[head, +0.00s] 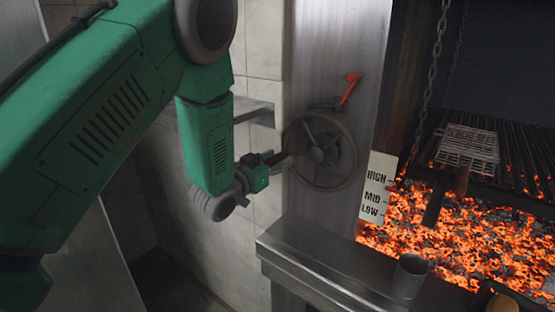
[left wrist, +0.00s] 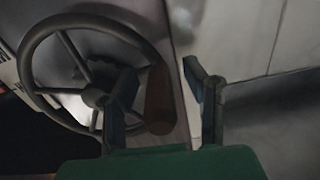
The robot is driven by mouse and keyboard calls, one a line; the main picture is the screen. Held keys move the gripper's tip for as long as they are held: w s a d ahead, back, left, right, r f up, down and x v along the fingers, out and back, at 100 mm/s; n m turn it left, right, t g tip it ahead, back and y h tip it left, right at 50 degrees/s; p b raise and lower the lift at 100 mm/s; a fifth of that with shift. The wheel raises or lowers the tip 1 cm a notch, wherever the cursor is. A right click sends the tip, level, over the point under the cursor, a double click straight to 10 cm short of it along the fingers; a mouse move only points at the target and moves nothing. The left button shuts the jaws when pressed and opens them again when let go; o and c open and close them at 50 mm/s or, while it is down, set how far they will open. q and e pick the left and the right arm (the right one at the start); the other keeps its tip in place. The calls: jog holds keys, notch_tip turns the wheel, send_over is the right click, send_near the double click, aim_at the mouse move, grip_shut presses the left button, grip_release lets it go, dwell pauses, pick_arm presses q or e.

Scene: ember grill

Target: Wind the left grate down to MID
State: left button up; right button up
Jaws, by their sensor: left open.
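The hand wheel (head: 337,140), dark and spoked, is mounted on a steel post. It also shows in the left wrist view (left wrist: 88,22), with a brown crank handle (left wrist: 160,103) on its rim. My left gripper (head: 272,158) is at the wheel's left side. Its open fingers (left wrist: 160,72) are on either side of the handle; I cannot tell whether they touch it. The left grate (head: 514,160) hangs on chains above glowing coals. A white plate (head: 377,187) reads HIGH, MID, LOW; the grate's near edge appears close to HIGH. My right gripper is not in view.
A red lever (head: 349,90) is above the wheel. A wire basket (head: 468,146) with a brown handle lies on the grate. A metal cup (head: 410,277) stands on the steel ledge (head: 330,268) in front. A small shelf (head: 253,108) is on the tiled wall behind my left arm.

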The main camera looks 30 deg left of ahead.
pick_arm(q)
jog(key=shift+c, duration=0.3)
grip_shut()
jog(key=d+f+n+b, duration=0.3)
jog(key=d+n, duration=0.3)
jog(key=n, duration=0.3)
jog(key=s+d+f+n+b, duration=0.1)
jog(key=d+f+n+b, duration=0.3)
jog(key=n, duration=0.5)
jog(key=shift+s+d+n+h+b, duration=0.15)
jog(key=shift+d+n+h+b, duration=0.3)
jog(key=shift+d, duration=0.8)
